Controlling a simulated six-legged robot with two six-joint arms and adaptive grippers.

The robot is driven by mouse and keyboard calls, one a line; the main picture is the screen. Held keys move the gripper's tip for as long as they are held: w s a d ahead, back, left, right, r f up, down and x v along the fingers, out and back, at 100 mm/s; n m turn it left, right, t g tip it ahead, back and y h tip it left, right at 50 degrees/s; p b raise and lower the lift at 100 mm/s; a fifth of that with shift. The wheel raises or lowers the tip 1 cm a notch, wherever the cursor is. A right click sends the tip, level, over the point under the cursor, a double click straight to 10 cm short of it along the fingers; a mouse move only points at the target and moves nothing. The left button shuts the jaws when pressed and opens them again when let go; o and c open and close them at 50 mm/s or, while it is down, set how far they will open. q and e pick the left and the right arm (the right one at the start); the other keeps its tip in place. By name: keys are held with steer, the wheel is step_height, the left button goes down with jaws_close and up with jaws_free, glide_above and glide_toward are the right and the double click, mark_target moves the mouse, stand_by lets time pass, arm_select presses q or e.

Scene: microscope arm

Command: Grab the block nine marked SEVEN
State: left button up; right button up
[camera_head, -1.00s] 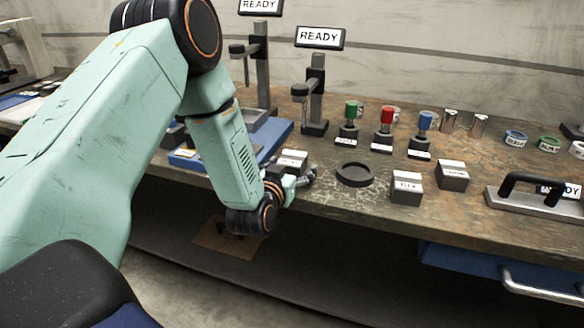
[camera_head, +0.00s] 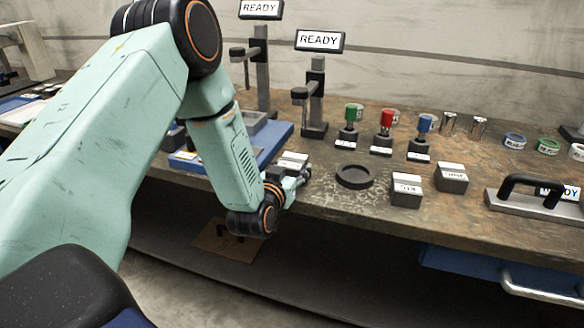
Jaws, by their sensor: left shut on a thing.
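A small grey block with a white label on top (camera_head: 292,158) is at the bench's front edge, beside the blue tray. Its label is too small to read. My left gripper (camera_head: 303,176) reaches in from the left and is shut on this block at its near right side. The fingers partly cover the block's front. Two similar labelled blocks stand to the right, one nearer (camera_head: 407,189) and one behind it (camera_head: 452,177). I cannot read their labels surely. My right gripper is not in view.
A dark round dish (camera_head: 355,176) sits just right of the gripper. Green (camera_head: 349,113), red (camera_head: 386,120) and blue (camera_head: 424,124) topped stands are behind. A blue tray (camera_head: 275,141) lies left, and a black-handled plate (camera_head: 535,200) lies right. Two READY signs stand behind.

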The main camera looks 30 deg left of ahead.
arm_select(q)
jaws_close()
steer(key=shift+w+a, duration=0.1)
